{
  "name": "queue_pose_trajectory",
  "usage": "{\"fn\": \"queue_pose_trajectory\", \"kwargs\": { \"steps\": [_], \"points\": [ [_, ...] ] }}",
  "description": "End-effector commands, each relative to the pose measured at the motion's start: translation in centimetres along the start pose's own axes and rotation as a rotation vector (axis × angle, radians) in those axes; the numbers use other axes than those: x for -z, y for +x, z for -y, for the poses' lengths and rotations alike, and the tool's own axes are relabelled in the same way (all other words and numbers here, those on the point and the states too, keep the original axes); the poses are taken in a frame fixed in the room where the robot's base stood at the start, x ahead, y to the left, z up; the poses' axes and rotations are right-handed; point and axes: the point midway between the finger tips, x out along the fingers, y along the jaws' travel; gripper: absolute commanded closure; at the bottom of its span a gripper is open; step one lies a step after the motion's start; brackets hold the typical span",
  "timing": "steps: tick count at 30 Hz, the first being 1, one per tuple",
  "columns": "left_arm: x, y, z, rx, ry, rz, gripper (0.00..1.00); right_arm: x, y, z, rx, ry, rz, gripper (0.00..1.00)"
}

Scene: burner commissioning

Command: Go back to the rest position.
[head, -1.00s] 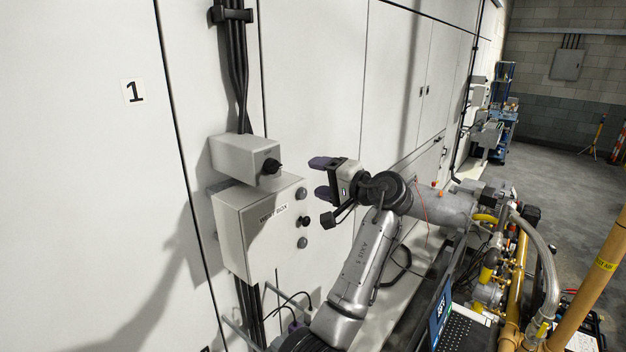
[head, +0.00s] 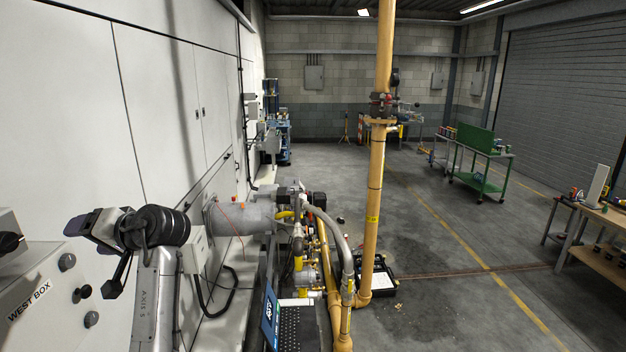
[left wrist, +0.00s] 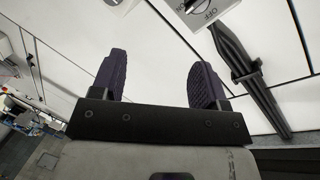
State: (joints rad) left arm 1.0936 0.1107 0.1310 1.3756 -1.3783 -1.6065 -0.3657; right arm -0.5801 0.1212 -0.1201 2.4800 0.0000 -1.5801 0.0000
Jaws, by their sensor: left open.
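My left gripper (head: 82,228) is at the lower left of the head view, raised in front of the white cabinet wall and just right of the West Box (head: 40,300). In the left wrist view its two dark ribbed fingers (left wrist: 157,82) stand apart with nothing between them. My right gripper is in neither view.
The burner and its pipework (head: 300,235) stand right of my left arm. A tall yellow gas pipe (head: 375,190) rises behind them. A laptop (head: 275,320) is at the lower centre. Open floor (head: 450,230) lies to the right, with a green cart (head: 480,160) and a workbench (head: 600,225).

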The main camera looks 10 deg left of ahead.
Motion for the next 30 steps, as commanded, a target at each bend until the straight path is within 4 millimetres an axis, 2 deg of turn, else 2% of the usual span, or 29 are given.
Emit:
{"fn": "queue_pose_trajectory", "kwargs": {
  "steps": [5,9,11,14,17,20,24,26,30],
  "points": [
    [1.4,-2.7,1.3,-0.287,-0.309,-0.178,0.32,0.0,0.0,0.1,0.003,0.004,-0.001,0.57],
    [2.3,-6.3,3.2,-0.496,-0.498,-0.336,0.32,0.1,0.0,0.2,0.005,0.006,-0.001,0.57],
    [2.1,-7.9,3.5,-0.581,-0.548,-0.402,0.32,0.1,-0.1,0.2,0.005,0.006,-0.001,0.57],
    [1.0,-10.8,2.5,-0.726,-0.587,-0.504,0.32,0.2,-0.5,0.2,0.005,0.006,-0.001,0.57],
    [-1.4,-13.7,0.2,-0.877,-0.57,-0.595,0.32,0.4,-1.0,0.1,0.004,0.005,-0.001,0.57],
    [-4.7,-16.2,-2.6,-1.006,-0.512,-0.656,0.32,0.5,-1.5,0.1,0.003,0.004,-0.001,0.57],
    [-10.7,-18.9,-6.8,-1.16,-0.386,-0.694,0.32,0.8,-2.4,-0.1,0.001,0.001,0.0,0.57],
    [-13.7,-19.7,-8.5,-1.216,-0.328,-0.692,0.32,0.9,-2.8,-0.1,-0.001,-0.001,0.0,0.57],
    [-20.8,-20.7,-11.9,-1.317,-0.196,-0.646,0.32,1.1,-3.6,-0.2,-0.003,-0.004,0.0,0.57]
  ]
}}
